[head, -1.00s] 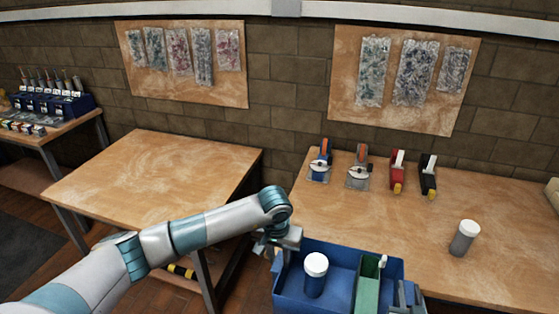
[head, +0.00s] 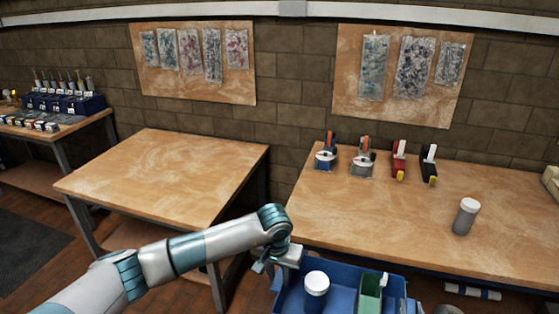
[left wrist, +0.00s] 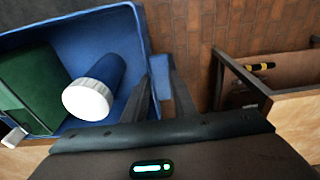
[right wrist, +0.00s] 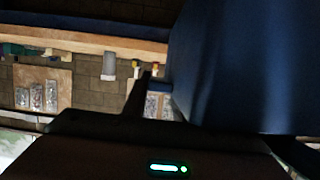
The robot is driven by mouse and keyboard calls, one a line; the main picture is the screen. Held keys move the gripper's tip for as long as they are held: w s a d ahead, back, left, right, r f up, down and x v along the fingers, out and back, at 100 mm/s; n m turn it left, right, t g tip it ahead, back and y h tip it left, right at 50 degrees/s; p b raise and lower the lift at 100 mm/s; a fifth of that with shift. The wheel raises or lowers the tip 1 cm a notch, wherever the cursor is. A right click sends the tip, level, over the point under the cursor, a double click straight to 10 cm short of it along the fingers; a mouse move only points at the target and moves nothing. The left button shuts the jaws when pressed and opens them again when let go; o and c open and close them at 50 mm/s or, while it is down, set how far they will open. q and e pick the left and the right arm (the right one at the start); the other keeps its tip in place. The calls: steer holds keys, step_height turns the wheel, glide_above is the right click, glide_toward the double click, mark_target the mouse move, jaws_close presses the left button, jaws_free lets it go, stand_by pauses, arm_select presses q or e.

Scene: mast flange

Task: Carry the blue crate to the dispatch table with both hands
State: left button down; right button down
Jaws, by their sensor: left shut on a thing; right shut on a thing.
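The blue crate (head: 340,272) is at the bottom of the head view, partly cut off by the frame. It holds a blue bottle with a white lid (head: 316,288) and a green box (head: 370,290). My left gripper (head: 277,265) is shut on its left wall; the left wrist view shows the fingers (left wrist: 163,85) at the crate's rim (left wrist: 138,30). My right gripper (head: 411,307) is at the crate's right end, mostly out of frame. In the right wrist view the crate's blue wall (right wrist: 245,60) fills the right side. No table is marked as the dispatch table.
An empty wooden table (head: 165,180) stands at left. A farther table (head: 50,125) with bins is at far left.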

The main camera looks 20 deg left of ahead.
mark_target(277, 282)
arm_select(q)
step_height(277, 282, down, 2)
steer(key=shift+s+a+f+b, duration=0.1)
steer(key=shift+f+b, duration=0.1)
steer(key=shift+b, duration=0.65)
steer(key=shift+s+f+b, duration=0.1)
steer(key=shift+f+b, duration=0.6)
steer(key=shift+f, duration=0.05)
steer(key=shift+a, duration=0.15)
